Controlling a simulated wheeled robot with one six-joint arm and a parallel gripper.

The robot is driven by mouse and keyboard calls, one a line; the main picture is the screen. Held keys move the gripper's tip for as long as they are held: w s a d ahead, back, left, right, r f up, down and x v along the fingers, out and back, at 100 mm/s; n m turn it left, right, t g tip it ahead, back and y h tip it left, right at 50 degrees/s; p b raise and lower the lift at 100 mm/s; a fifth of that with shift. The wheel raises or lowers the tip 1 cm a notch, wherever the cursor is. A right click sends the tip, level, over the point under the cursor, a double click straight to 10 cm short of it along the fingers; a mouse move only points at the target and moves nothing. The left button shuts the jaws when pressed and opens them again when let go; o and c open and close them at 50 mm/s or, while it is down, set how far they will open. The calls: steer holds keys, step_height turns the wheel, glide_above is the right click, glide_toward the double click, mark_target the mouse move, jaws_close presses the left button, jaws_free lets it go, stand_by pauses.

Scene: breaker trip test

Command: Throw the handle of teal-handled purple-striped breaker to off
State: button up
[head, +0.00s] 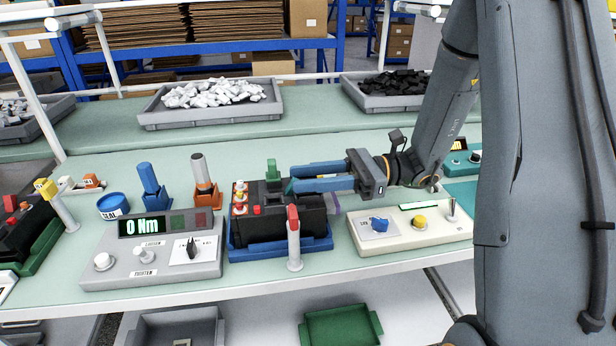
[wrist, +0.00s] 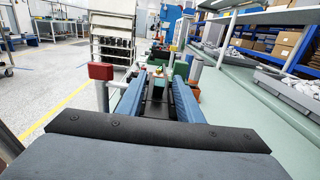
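The black breaker (head: 305,222) sits in a blue tray in the middle of the bench. A purple patch (head: 333,203) shows at its right end. A small teal piece (head: 287,187), likely its handle, shows at the tips of my gripper and is partly hidden. My gripper (head: 293,179) reaches in from the right, level over the breaker's top, with its two blue fingers apart. In the wrist view the gripper (wrist: 158,85) is also open, with the dark breaker body (wrist: 156,108) seen between the fingers. I cannot tell whether a finger touches the handle.
A red-topped post (head: 294,240) stands in front of the breaker. A grey torque tester (head: 150,258) is at left and a cream control box (head: 412,235) at right. Blue-handled (head: 149,180) and grey-handled (head: 202,170) tools stand behind the tester. A green upright piece (head: 272,168) is behind the breaker.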

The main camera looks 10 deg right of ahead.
jaws_close()
steer(key=p, duration=0.1)
steer(key=r+h+p, duration=0.1)
steer(key=p, duration=0.1)
steer(key=shift+s+a, duration=0.1)
steer(key=shift+a, duration=0.2)
steer(key=shift+a+r+h+p, duration=0.2)
steer(key=shift+a+h+p, duration=0.1)
steer(key=shift+h+p, duration=0.5)
steer(key=shift+a+p, duration=0.15)
steer(key=shift+p, duration=0.25)
steer(key=shift+f, duration=0.1)
jaws_free()
steer(key=shift+b+v, duration=0.95)
steer(key=shift+v, duration=3)
